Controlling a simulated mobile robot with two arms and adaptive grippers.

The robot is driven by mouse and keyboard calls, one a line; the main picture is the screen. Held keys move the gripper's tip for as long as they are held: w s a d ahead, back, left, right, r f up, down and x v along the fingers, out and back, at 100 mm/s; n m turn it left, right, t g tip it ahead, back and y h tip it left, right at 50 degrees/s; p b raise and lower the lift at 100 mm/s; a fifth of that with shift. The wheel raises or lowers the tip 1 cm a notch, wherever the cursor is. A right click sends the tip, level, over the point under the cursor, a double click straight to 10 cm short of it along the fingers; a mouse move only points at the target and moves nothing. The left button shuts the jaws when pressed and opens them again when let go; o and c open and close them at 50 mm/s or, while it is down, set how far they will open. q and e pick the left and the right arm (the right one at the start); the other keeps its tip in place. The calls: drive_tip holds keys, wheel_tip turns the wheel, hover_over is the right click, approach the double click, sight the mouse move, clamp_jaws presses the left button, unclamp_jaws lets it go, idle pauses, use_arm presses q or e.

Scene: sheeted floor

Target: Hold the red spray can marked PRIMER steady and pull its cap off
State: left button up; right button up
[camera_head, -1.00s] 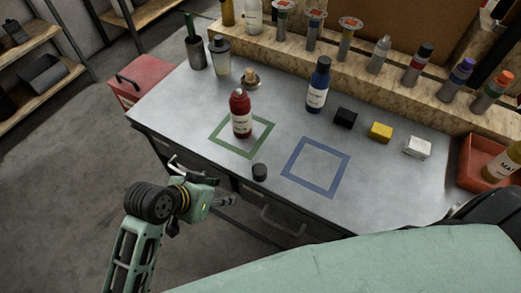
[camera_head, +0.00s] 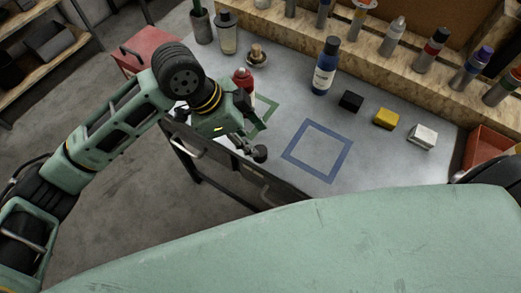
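The red spray can (camera_head: 243,76) stands on the grey workbench (camera_head: 375,160) at the green square outline (camera_head: 266,113). A small black cap (camera_head: 261,154) sits on the bench near the front edge. My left gripper (camera_head: 246,143) is over the bench's front edge, in front of the can and close beside the cap. I cannot tell whether its fingers touch the cap or how far apart they are. My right gripper is out of view.
A blue bottle (camera_head: 325,68) stands behind the empty blue square outline (camera_head: 318,151). Black (camera_head: 351,101), yellow (camera_head: 386,118) and white (camera_head: 423,136) blocks lie to the right. A wooden rack (camera_head: 380,42) holds several containers along the back.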

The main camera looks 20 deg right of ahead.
use_arm(q)
drive_tip(key=x, duration=0.2)
drive_tip(key=p+x, duration=0.1)
drive_tip(key=x, duration=0.1)
drive_tip(key=a+p+x, duration=0.1)
drive_tip(key=x, duration=0.1)
drive_tip(key=shift+d+f, duration=0.1)
drive_tip(key=shift+f, duration=0.4)
drive_tip(key=shift+d+f, duration=0.1)
drive_tip(key=shift+f, duration=0.1)
drive_tip(key=shift+c, duration=0.6)
drive_tip(key=c, duration=0.5)
